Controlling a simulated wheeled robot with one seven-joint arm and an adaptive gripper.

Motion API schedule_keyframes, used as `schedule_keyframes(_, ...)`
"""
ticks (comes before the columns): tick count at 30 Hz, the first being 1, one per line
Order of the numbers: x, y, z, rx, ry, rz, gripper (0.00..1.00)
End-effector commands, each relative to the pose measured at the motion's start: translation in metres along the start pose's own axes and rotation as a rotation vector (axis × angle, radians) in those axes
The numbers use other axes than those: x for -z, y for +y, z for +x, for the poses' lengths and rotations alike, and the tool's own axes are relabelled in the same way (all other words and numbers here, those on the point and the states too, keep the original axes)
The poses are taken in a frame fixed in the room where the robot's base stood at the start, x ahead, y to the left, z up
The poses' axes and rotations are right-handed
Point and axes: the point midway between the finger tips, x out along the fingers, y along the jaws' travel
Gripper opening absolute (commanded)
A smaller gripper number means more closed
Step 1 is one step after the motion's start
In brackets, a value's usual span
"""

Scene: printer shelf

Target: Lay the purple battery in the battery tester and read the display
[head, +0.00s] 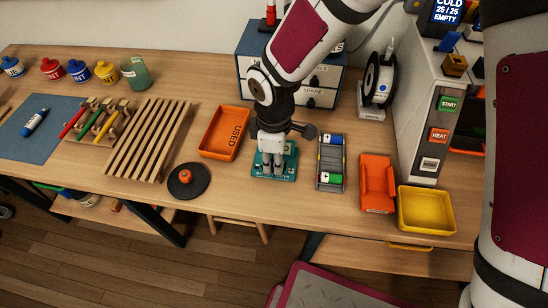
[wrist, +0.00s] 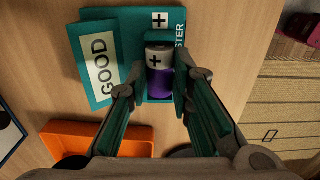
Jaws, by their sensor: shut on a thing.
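The purple battery (wrist: 160,84), with a pale end marked with a plus, lies in the slot of the teal battery tester (wrist: 128,22). A plus sign on the tester is beyond its pale end. The tester's display (wrist: 101,63) reads GOOD. My gripper (wrist: 160,88) is shut on the battery, one finger on each side, and partly hides the slot's sides. In the head view the tester (head: 288,160) stands near the table's front, with my gripper (head: 270,160) pointing down over it. The battery cannot be made out there.
An orange tray marked USED (head: 215,148) is left of the tester. A grey holder (head: 331,168) with blue and green batteries is at right, then an orange tray (head: 376,198) and a yellow bin (head: 425,227). A drawer cabinet (head: 320,97) stands behind. Table front is clear near the tester.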

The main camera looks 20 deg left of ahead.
Motion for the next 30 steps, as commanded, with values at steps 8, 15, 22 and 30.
schedule_keyframes(8, 0.000, 0.000, 0.000, 0.000, 0.000, 0.000, 0.44)
schedule_keyframes(15, 0.000, 0.000, -0.003, 0.000, 0.000, 0.001, 0.44)
schedule_keyframes(22, 0.000, -0.001, -0.017, 0.000, 0.000, 0.001, 0.44)
schedule_keyframes(30, 0.000, -0.001, -0.034, -0.001, 0.001, 0.001, 0.44)
